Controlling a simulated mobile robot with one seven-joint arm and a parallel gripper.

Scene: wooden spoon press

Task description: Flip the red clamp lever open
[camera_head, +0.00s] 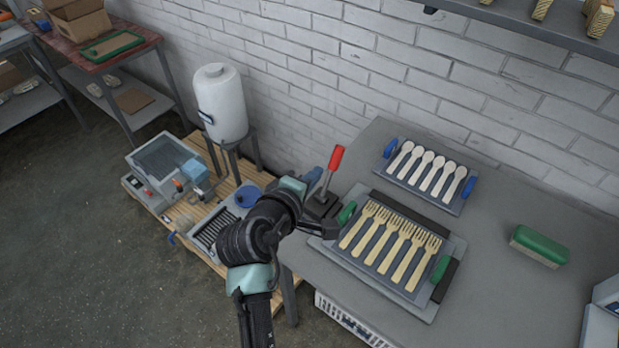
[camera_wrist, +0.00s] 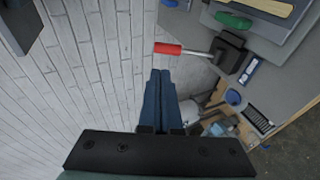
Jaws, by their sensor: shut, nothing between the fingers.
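The red clamp lever (camera_head: 336,158) stands up, leaning slightly right, from a dark clamp base (camera_head: 322,204) at the left end of the fork tray. In the wrist view the red grip (camera_wrist: 168,48) lies just beyond my fingertips, its metal rod running right to the dark clamp base (camera_wrist: 229,50). My gripper (camera_wrist: 160,72) is shut and empty, its two blue fingers side by side. A visible gap separates the fingertips from the red grip in that view. In the head view, blue finger parts (camera_head: 312,178) show just left of the lever; my arm hides much of the gripper.
A tray of wooden forks (camera_head: 435,293) with green handles sits right of the clamp. A spoon tray (camera_head: 456,207) with blue handles lies behind it. A green brush (camera_head: 540,243) is farther right on the grey table (camera_head: 500,290). A white brick wall (camera_head: 420,70) rises behind.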

